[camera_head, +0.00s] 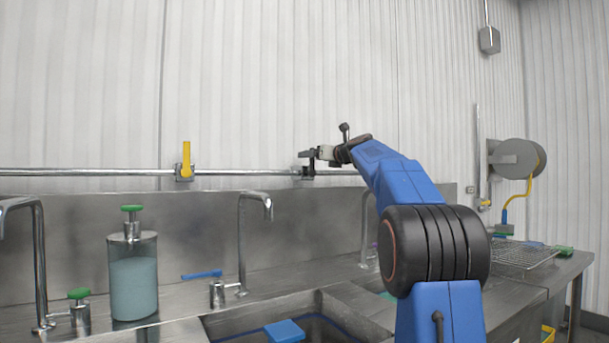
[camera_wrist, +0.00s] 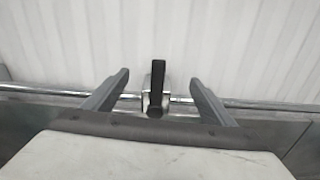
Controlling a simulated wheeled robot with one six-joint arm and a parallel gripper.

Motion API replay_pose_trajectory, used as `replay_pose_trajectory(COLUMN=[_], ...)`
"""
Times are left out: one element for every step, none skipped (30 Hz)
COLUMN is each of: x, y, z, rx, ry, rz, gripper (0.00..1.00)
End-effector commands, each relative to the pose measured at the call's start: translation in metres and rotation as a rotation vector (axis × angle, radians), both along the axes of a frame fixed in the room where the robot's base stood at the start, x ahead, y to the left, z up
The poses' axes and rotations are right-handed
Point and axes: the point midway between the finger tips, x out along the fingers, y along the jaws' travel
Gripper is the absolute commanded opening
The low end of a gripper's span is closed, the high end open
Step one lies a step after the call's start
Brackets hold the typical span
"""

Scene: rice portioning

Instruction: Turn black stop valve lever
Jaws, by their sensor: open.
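The black stop valve lever (camera_wrist: 157,85) stands upright on its metal valve body (camera_wrist: 147,102) on the wall pipe in the wrist view. My gripper (camera_wrist: 160,85) is open, with one finger on each side of the lever and a gap between each finger and it. In the head view, my gripper (camera_head: 308,158) is at the pipe, right of centre. There the black valve (camera_head: 308,172) is partly hidden behind it.
A yellow valve lever (camera_head: 186,158) stands upright on the same pipe (camera_head: 80,172) to the left. Below are a steel backsplash, faucets (camera_head: 256,200), a soap bottle (camera_head: 133,275) and a sink with a blue item (camera_head: 284,331). A hose reel (camera_head: 515,158) hangs at right.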

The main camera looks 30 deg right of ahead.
Motion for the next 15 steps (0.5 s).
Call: replay_pose_trajectory(x=[-0.005,-0.008,-0.011,-0.013,-0.016,-0.019,-0.021,-0.024,-0.027,-0.029,-0.032,-0.035,-0.037,-0.039,-0.043], y=[0.0,0.0,-0.001,-0.001,-0.001,-0.002,-0.002,-0.002,-0.001,-0.001,-0.001,-0.002,-0.002,-0.002,-0.002], z=[0.001,0.001,0.001,0.001,0.001,0.001,0.001,0.001,0.001,0.001,0.001,0.001,0.001,0.0,0.0], rx=[-0.001,-0.001,-0.001,0.0,0.0,0.0,0.0,0.0,0.0,-0.001,-0.001,-0.001,0.0,0.0,0.0], ry=[-0.001,-0.001,-0.001,0.0,0.0,-0.001,-0.001,-0.001,-0.001,-0.001,-0.001,-0.001,0.0,0.0,0.0], rz=[-0.001,-0.001,-0.002,-0.002,-0.002,-0.002,-0.002,-0.002,-0.002,-0.002,-0.002,-0.002,-0.002,-0.001,-0.001], gripper=[0.78,0.78,0.78,0.78,0.78,0.78,0.78,0.78,0.78,0.78,0.78,0.78,0.78,0.78,0.78])
